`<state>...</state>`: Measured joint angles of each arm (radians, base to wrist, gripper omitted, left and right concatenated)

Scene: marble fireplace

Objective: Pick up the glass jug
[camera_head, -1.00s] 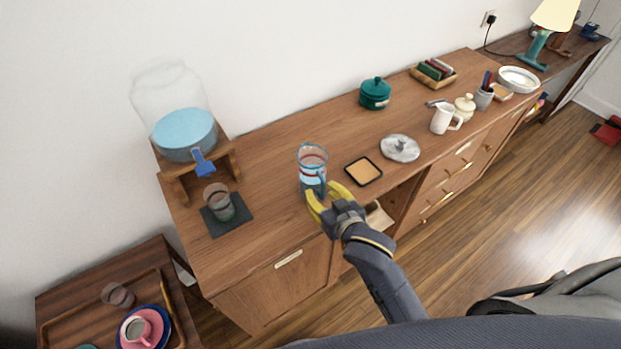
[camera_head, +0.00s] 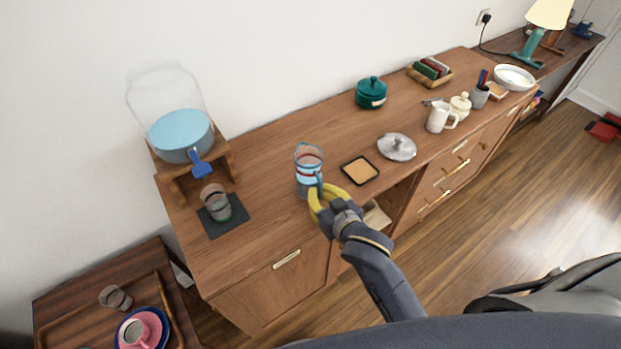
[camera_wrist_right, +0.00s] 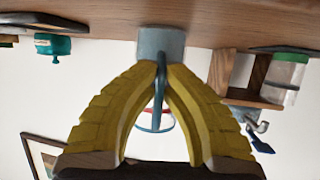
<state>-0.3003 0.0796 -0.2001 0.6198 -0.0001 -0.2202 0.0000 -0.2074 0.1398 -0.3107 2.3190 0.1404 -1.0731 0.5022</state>
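The glass jug (camera_head: 307,180) stands upright near the front edge of the wooden sideboard. It is clear with blue liquid and a reddish band. My right gripper (camera_head: 317,192), with yellow fingers, is at the jug's handle side. In the right wrist view, which is upside down, the two fingers (camera_wrist_right: 165,66) come together on either side of the jug's blue handle (camera_wrist_right: 160,85), and the jug's base (camera_wrist_right: 160,42) shows beyond them against the wood. The fingers look shut on the handle. My left gripper is out of view.
A drink dispenser (camera_head: 182,135) on a wooden stand and a glass (camera_head: 216,203) on a dark mat are to the left. A square coaster (camera_head: 360,170), a grey lid (camera_head: 397,147) and a teal pot (camera_head: 371,93) are to the right. Bare wood lies behind the jug.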

